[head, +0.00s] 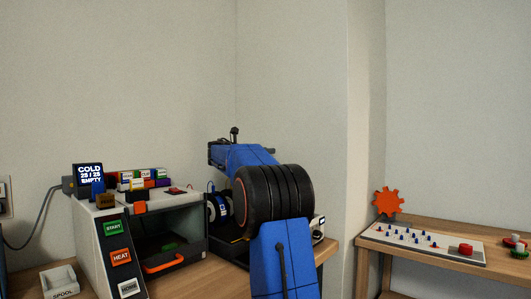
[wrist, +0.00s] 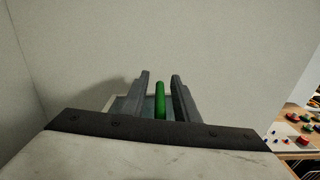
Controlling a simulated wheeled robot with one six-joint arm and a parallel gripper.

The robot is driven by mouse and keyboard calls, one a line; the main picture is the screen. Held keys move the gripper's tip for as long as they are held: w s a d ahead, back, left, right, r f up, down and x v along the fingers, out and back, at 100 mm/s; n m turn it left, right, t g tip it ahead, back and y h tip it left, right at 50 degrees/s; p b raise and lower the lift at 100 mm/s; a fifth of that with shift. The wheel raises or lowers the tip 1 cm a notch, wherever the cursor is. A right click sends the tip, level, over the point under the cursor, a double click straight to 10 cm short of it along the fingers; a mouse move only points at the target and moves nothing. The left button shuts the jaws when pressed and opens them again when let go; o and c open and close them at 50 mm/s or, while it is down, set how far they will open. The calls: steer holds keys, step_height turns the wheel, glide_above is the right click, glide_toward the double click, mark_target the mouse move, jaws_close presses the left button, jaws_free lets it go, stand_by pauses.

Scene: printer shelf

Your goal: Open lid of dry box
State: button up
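In the wrist view my gripper (wrist: 162,82) has its two grey fingers apart, with an upright green bar, apparently a handle (wrist: 160,99), between them. Small gaps show on both sides of the bar. Below and behind it is a pale grey-green surface (wrist: 124,105), perhaps the dry box lid, mostly hidden by my gripper body.
A white printer (head: 102,245) with START, HEAT and HOME buttons and an orange handle (head: 164,263) stands left of my arm. A white tray (head: 60,281) lies at far left. A side table (head: 450,256) with a peg board (head: 420,241) stands right. Walls are close behind.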

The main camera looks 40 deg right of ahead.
jaws_close()
steer(key=shift+m, duration=0.6)
steer(key=s, duration=0.5)
steer(key=shift+s+d+r, duration=0.1)
steer(key=shift+d+r, duration=0.1)
steer(key=shift+r, duration=0.1)
jaws_free()
steer(key=s+a, duration=0.1)
steer(key=a, duration=1.6)
steer(key=shift+s+a, duration=0.15)
steer(key=shift+a, duration=0.05)
